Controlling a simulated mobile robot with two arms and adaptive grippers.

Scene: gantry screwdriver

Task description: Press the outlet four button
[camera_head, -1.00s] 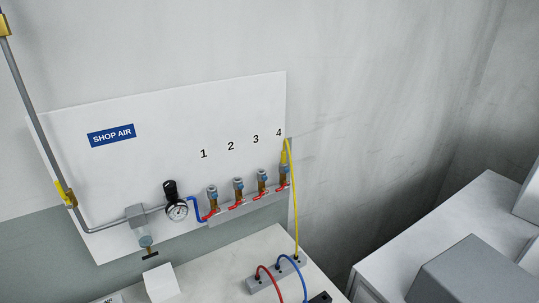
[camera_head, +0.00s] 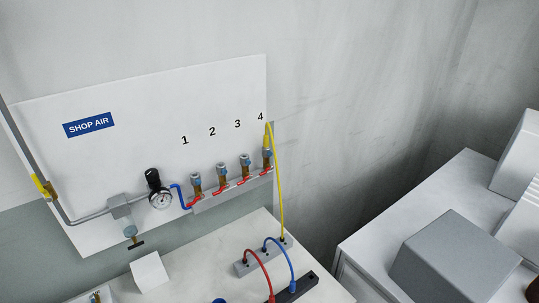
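The shop air panel (camera_head: 130,100) is on the wall at the left, with outlets numbered 1 to 4. Outlet four (camera_head: 267,157) is the rightmost, under the number 4. A yellow hose (camera_head: 279,185) is connected at its top and runs down to a grey block on the bench. Outlets one (camera_head: 196,183), two (camera_head: 222,174) and three (camera_head: 245,164) have no hose on top. Red levers sit below the outlets. A separate button on outlet four is too small to tell. Neither of my grippers is in view.
A pressure gauge (camera_head: 160,198) and a blue hose (camera_head: 179,194) are left of the outlets. A white cabinet with a grey box (camera_head: 455,258) stands at the right.

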